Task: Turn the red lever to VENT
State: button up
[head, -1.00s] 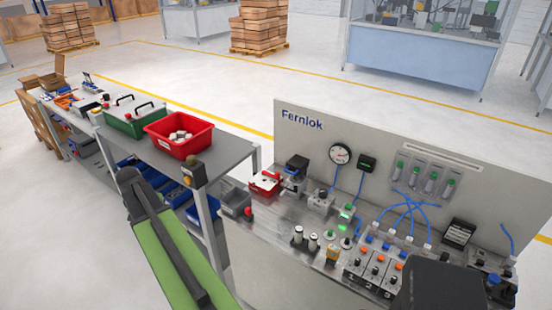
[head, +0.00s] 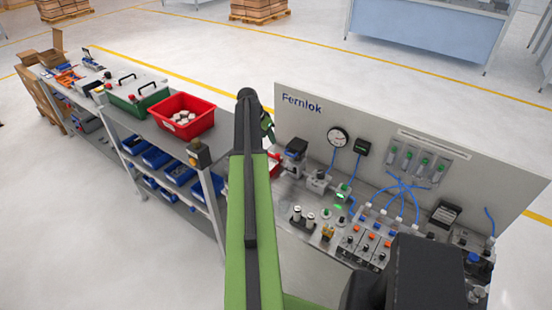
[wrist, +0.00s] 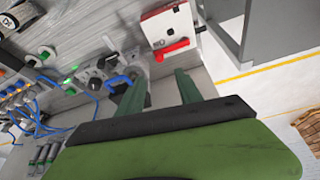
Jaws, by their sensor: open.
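The red lever (wrist: 172,49) lies on a white-faced box with red sides (wrist: 165,24) at the top of the wrist view. In the head view only a sliver of the red box (head: 275,163) shows, because my arm covers the rest. No VENT marking can be read. My gripper (wrist: 160,80) is open and empty, its two green fingers apart. In the wrist picture the lever is beyond the fingertips, roughly in line with the gap and slightly right of its middle. I see no contact with it.
The Fernlok panel (head: 305,123) stands behind the bench, with a gauge (head: 337,138), blue hoses and several valves to the right. A red bin (head: 181,117) with white parts stands on the left bench. Small fittings crowd the wrist view's left side.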

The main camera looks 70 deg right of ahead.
aim_at(277, 154)
jog(key=b+x, duration=1.2)
jog(key=x, duration=0.2)
jog(key=shift+f, duration=0.25)
jog(key=shift+r, duration=0.1)
jog(key=shift+s, duration=0.1)
jog(key=shift+c, duration=0.4)
grip_shut()
